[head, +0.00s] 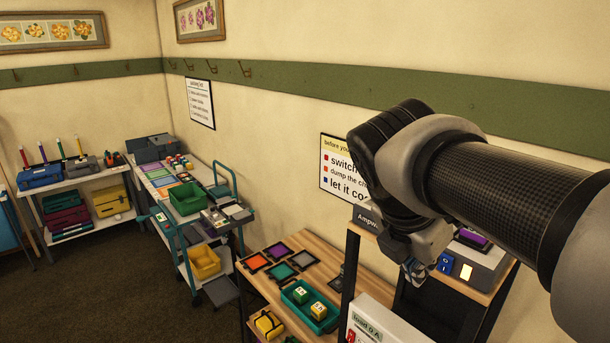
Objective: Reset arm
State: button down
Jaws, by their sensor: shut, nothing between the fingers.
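My gripper (415,271) hangs at the end of my raised arm, right of centre in the head view. It points down beside the wooden shelf unit and is shut with nothing held. Its fingertips are small and partly dark in this view. My arm comes in from the right edge and covers part of the wall sign and the shelf.
A wooden table (252,275) with coloured tiles and a teal tray (318,325) stands below left of my gripper. A device with a blue switch (444,262) sits close right on the shelf. A cart (175,243) and another shelf stand farther left. Dark floor (90,290) is open at lower left.

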jog(key=s+a+f+m+y+b, duration=0.1)
jog(key=s+a+f+m+b, duration=0.1)
jog(key=s+f+m+b, duration=0.3)
jog(key=s+a+f+m+y+b, duration=0.1)
jog(key=s+f+m+b, duration=0.4)
jog(key=f+m+b, duration=0.6)
jog(key=s+a+f+m+y+b, duration=0.2)
jog(key=s+f+m+b, duration=0.3)
jog(key=f, duration=1.6)
jog(key=m+b, duration=0.3)
jog(key=shift+s+a+f+t+y+b, duration=0.15)
jog(key=shift+s+a+t+y+b, duration=0.15)
jog(key=shift+s+t, duration=0.1)
